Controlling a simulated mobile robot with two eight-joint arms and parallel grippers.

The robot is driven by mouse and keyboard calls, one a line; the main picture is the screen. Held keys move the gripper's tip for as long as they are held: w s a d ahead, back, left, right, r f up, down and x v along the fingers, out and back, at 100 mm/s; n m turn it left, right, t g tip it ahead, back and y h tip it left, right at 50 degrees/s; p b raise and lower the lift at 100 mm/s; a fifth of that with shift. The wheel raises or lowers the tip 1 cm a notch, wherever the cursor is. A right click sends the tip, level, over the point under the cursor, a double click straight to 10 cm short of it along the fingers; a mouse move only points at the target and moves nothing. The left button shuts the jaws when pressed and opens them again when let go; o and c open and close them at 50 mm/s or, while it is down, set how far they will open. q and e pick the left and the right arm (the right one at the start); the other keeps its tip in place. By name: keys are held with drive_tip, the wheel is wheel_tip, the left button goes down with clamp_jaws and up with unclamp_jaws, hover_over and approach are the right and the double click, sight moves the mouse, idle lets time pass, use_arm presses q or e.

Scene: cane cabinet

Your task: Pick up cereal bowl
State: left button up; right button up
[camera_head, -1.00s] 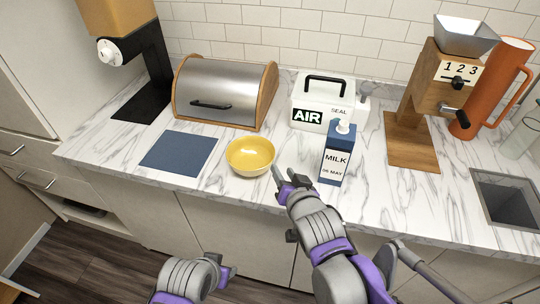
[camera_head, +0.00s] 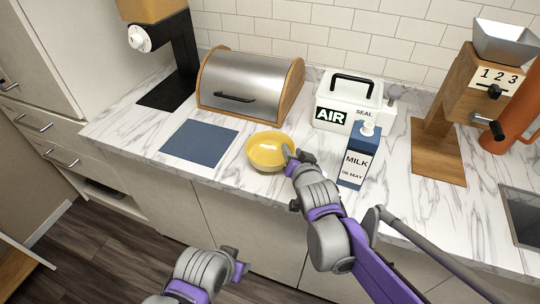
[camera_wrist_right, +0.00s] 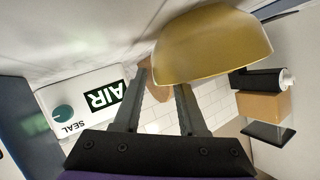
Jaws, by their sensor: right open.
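The yellow cereal bowl (camera_head: 264,153) stands upright on the marble counter, right of the blue mat. My right gripper (camera_head: 291,156) is at the bowl's right rim, with a fingertip overlapping the rim. In the right wrist view the bowl (camera_wrist_right: 212,48) lies just beyond the tips of my right gripper (camera_wrist_right: 162,85). Its two fingers are apart, and one tip is partly hidden by the bowl. Whether they touch the bowl or straddle its rim I cannot tell. My left gripper (camera_head: 236,264) is low in front of the counter, away from the bowl; its jaws are unclear.
A milk carton (camera_head: 359,158) stands close to the right of my right gripper. The blue mat (camera_head: 199,143) lies left of the bowl. A bread box (camera_head: 248,85) and a white AIR box (camera_head: 347,101) stand behind. A wooden grinder (camera_head: 450,125) is further right.

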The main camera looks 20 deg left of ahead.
drive_tip(key=shift+x, duration=0.8)
clamp_jaws()
drive_tip(key=shift+d, duration=0.1)
idle(0.7)
